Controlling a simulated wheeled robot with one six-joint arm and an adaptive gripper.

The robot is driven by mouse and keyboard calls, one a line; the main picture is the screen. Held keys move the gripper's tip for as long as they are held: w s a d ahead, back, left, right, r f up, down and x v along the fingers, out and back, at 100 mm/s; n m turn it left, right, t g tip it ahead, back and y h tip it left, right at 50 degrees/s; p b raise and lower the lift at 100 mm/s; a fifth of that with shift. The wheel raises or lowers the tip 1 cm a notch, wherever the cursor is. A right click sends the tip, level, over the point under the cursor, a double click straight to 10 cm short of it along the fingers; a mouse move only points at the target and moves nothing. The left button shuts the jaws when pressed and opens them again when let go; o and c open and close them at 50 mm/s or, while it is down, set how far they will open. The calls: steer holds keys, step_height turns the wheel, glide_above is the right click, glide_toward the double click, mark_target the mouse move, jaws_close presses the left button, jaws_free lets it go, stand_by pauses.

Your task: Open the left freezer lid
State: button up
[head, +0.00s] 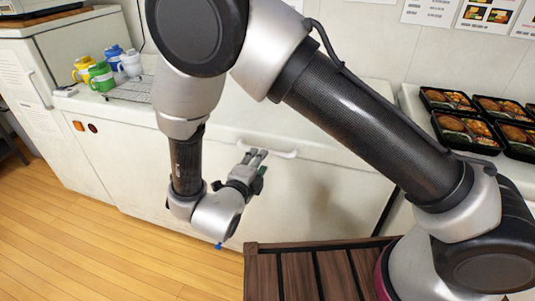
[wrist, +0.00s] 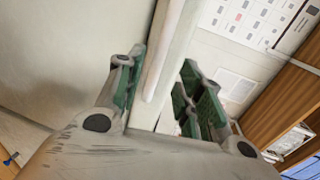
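The white chest freezer (head: 115,160) stands behind my arm, and its white lid (head: 335,125) looks shut. A pale bar handle (head: 285,154) runs along the lid's front edge. My gripper (head: 258,157) is at the left part of this handle, with its fingers pointing up towards it. In the wrist view my gripper (wrist: 165,95) is open, with dark green finger pads apart. The handle (wrist: 165,60) runs up between and beyond the fingers; I cannot tell whether a pad touches it. My arm hides part of the lid.
Cups (head: 101,76) and a wire rack (head: 130,90) sit on the freezer's left top. Several filled bento trays (head: 465,132) lie on the right counter. A dark slatted wooden surface (head: 300,275) is in front at the bottom. The wooden floor (head: 80,240) at left is clear.

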steer(key=x, duration=0.7)
steer(key=shift+w+f, duration=0.1)
steer(key=shift+w, duration=0.2)
jaws_close()
